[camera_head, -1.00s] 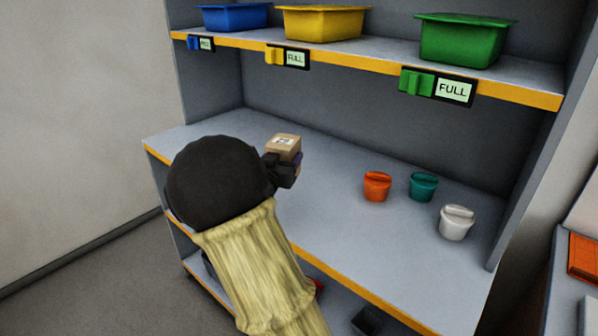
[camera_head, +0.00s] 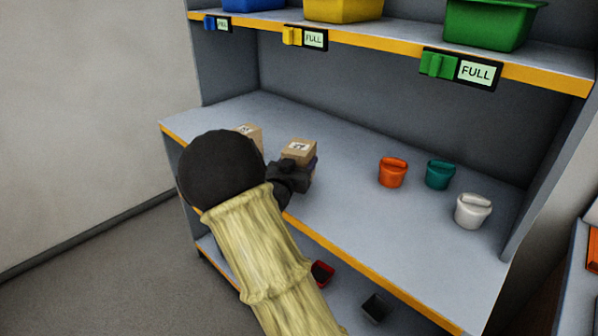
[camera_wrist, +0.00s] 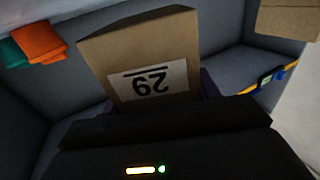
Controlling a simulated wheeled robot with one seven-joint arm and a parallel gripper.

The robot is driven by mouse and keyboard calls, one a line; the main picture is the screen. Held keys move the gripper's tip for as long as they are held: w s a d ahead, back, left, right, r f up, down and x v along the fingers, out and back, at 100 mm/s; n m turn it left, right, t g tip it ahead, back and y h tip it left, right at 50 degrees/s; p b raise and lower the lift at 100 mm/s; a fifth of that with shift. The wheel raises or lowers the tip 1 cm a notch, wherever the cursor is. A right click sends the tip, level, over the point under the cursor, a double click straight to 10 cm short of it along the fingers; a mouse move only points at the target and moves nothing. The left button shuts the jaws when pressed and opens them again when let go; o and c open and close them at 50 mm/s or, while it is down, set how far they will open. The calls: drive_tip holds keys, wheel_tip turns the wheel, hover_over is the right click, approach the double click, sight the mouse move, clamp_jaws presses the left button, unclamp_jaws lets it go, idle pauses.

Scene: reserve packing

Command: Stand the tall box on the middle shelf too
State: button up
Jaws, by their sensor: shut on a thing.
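My gripper (camera_head: 300,172) is shut on a cardboard box (camera_head: 299,150) with a white number label. In the wrist view this box (camera_wrist: 180,45) fills the space ahead of the jaws, and its label looks upside down. The box is over the middle shelf (camera_head: 340,205), left of the small pots. Whether its base touches the shelf is hidden by my gripper. A second cardboard box (camera_head: 252,134) stands on the middle shelf to the left, partly hidden behind my arm. A box also shows at the top right of the wrist view (camera_wrist: 288,20).
An orange pot (camera_head: 392,173), a teal pot (camera_head: 440,175) and a white pot (camera_head: 472,212) stand on the right of the middle shelf. Bins, including a green one (camera_head: 490,25), line the shelf above. The back middle is clear.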

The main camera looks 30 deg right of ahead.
drive_tip(key=shift+f, duration=1.55)
drive_tip(key=shift+f+b, duration=0.2)
drive_tip(key=shift+b, duration=0.1)
drive_tip(key=o, duration=1.1)
drive_tip(key=shift+r, duration=0.2)
drive_tip(key=v, duration=1.2)
